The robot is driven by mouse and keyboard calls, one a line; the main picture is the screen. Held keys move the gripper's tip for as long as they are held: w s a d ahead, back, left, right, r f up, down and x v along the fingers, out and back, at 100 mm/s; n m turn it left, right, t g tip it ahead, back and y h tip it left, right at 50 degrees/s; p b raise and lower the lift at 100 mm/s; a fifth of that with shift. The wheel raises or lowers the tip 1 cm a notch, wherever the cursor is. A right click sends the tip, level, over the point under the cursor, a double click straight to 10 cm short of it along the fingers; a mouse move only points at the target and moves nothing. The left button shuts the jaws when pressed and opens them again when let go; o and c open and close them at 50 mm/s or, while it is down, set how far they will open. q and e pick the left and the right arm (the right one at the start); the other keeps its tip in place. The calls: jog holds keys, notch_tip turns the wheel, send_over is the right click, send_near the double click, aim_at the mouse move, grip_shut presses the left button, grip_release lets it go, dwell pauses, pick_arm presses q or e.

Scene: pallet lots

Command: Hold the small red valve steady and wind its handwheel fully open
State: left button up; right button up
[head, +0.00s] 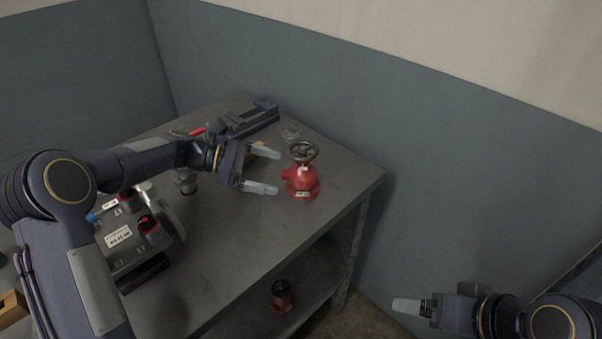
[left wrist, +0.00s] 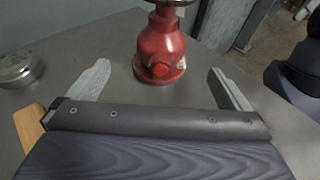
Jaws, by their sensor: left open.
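The small red valve (head: 299,182) stands upright on the grey table near its right corner, with a dark handwheel (head: 303,151) on top. My left gripper (head: 265,170) is open to the left of the valve, its two fingers pointing towards it. In the left wrist view the red valve body (left wrist: 161,45) stands beyond and between the open fingers (left wrist: 160,85), apart from both; its handwheel is mostly cut off at the top edge. My right gripper (head: 412,307) is off the table at lower right; only one pale finger shows clearly, so its opening cannot be told.
A grey machine (head: 125,235) stands on the table at left, below my left arm. A dark vise-like tool (head: 245,118) lies at the back. Another red object (head: 282,295) sits on the lower shelf. The tabletop (head: 240,245) in front of the valve is clear. Walls stand behind.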

aim_at(288, 175)
pick_arm(q)
jog(key=x, duration=0.5)
jog(key=shift+b, duration=0.35)
jog(key=shift+x, duration=1)
